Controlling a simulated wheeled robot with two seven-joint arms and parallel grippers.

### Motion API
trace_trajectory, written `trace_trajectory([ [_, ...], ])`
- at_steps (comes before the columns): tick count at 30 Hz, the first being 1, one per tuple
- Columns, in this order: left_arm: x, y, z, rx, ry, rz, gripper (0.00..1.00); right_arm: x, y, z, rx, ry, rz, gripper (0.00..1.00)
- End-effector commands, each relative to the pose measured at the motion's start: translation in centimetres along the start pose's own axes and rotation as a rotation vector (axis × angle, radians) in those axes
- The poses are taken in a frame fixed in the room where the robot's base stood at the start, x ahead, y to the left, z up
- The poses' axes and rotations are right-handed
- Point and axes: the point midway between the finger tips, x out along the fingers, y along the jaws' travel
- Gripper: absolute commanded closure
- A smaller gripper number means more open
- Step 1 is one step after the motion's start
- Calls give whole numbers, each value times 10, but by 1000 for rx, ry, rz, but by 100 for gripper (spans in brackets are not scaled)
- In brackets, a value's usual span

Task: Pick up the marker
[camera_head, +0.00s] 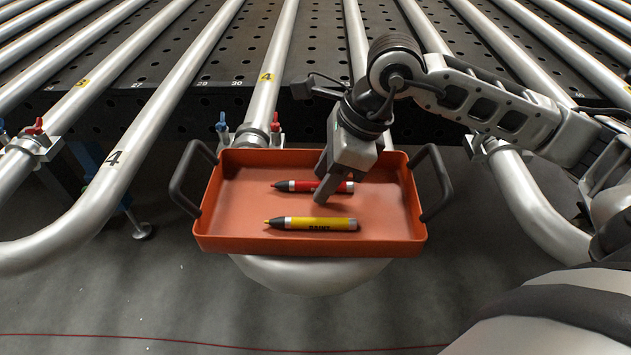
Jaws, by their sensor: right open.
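A yellow marker (318,224) with a dark grip and dark lettering lies flat in an orange tray (230,244), near its front wall. A red marker (300,187) lies behind it, roughly parallel, its right half partly covered by my right gripper. My right gripper (325,190) reaches down into the tray from the upper right, its fingers above and in front of the red marker. It is open and holds neither marker. Whether a finger touches the red marker cannot be told. My left gripper is not in view.
The tray has raised walls and dark handles at left (186,180) and right (437,182). It rests over a bent silver pipe (300,275). More silver pipes run across a perforated dark table (200,65) behind.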

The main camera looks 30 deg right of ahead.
Motion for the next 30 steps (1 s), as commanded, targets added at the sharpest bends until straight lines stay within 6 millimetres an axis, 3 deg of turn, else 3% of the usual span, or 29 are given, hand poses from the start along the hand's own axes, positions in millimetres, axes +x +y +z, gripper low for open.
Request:
trace_trajectory([
  [20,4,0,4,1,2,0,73,3,0,-1,0,-1,0,59],
  [21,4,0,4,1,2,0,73,2,0,-1,0,-1,0,62],
  [25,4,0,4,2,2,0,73,2,0,-1,0,0,0,98],
  [30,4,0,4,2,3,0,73,2,0,-1,0,0,0,100],
])
